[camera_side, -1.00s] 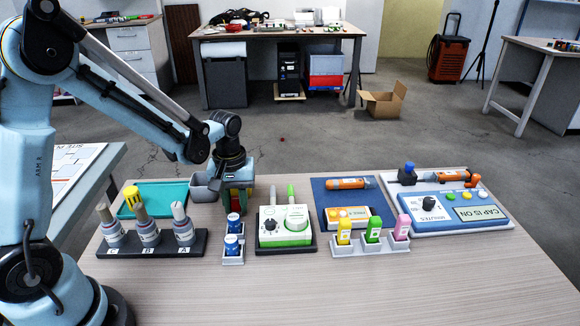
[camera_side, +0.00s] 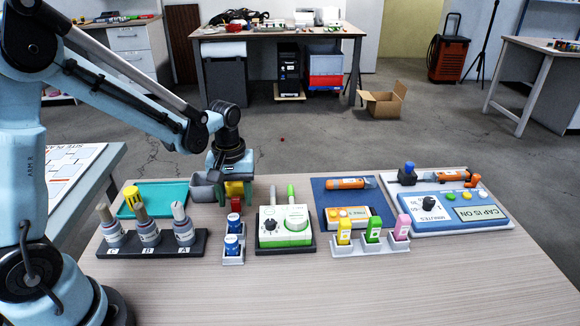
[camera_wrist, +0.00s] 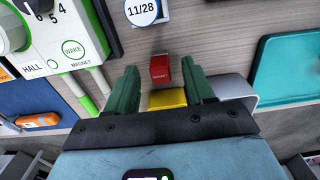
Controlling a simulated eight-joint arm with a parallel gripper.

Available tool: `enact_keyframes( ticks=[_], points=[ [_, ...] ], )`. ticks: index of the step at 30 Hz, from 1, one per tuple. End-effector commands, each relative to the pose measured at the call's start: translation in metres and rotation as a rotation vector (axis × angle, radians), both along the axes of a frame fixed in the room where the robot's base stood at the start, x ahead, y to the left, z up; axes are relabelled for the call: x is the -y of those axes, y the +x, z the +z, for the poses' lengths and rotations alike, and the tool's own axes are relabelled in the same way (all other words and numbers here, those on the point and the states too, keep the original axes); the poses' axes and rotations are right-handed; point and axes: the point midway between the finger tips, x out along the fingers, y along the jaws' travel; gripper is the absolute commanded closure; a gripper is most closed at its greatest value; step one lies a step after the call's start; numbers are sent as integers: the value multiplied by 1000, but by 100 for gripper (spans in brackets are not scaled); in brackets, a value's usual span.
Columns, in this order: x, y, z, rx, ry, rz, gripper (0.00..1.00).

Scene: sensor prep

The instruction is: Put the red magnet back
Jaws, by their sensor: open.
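A yellow block (camera_wrist: 167,98) shows between the fingers, partly hidden by my gripper. It also shows in the side view (camera_side: 235,188).
A grey bin (camera_side: 202,188) stands left of my gripper, beside a teal tray (camera_side: 172,192). The white and green hall tester (camera_side: 285,230) is to the right. The table's front is clear.

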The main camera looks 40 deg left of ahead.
Motion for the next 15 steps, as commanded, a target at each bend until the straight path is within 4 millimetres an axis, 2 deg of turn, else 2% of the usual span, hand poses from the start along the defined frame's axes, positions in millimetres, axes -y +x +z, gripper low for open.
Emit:
enact_keyframes(
  ticks=[9, 15],
  points=[
    [0, 0, 55, 0, 0, 0, 47],
    [0, 0, 83, -1, -1, 0, 47]
  ],
)
